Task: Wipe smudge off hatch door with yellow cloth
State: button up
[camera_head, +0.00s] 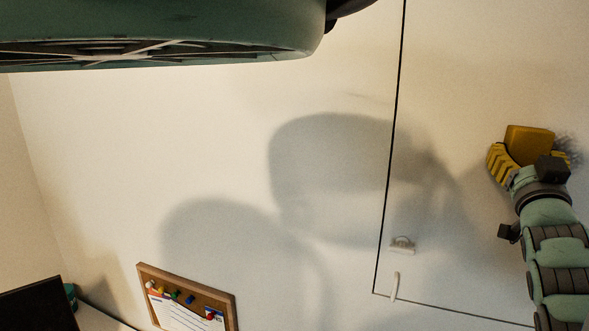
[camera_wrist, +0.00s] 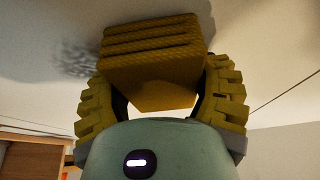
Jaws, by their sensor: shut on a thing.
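My gripper (camera_wrist: 160,85) is shut on the folded yellow cloth (camera_wrist: 153,62), with one ribbed yellow finger on each side of it. In the head view the cloth (camera_head: 529,143) is at the right, up against or very close to the pale hatch door (camera_head: 460,235); I cannot tell if it touches. A dark grey smudge (camera_head: 568,150) shows on the door just right of the cloth, partly hidden by my gripper. In the wrist view the smudge (camera_wrist: 76,60) shows left of the cloth.
The hatch door has a dark seam and a small white handle (camera_head: 395,286) near its lower left corner, with a label (camera_head: 403,244) above. A corkboard (camera_head: 190,292) with pins and papers hangs lower left. A dark screen (camera_head: 38,306) is in the bottom left corner.

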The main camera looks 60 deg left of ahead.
aim_at(587, 157)
jog(key=shift+w+a, duration=0.1)
jog(key=shift+w, duration=0.05)
jog(key=shift+w+d+f+p, duration=0.1)
jog(key=shift+w+d+p, duration=0.25)
jog(key=shift+w+d, duration=0.55)
jog(key=shift+w+d+r+p, duration=0.1)
jog(key=shift+w+d+p, duration=0.4)
jog(key=shift+d, duration=0.7)
jog(key=shift+w+d+f+p, duration=0.1)
jog(key=shift+w+d+p, duration=0.1)
jog(key=shift+w+d, duration=0.75)
jog(key=shift+w+d+p, duration=0.2)
jog(key=shift+w+d, duration=0.15)
jog(key=shift+d, duration=0.3)
jog(key=shift+w+d+p, duration=0.2)
jog(key=shift+w+d, duration=0.1)
jog(key=shift+d, duration=0.5)
jog(key=shift+w, duration=0.1)
jog(key=shift+b, duration=0.3)
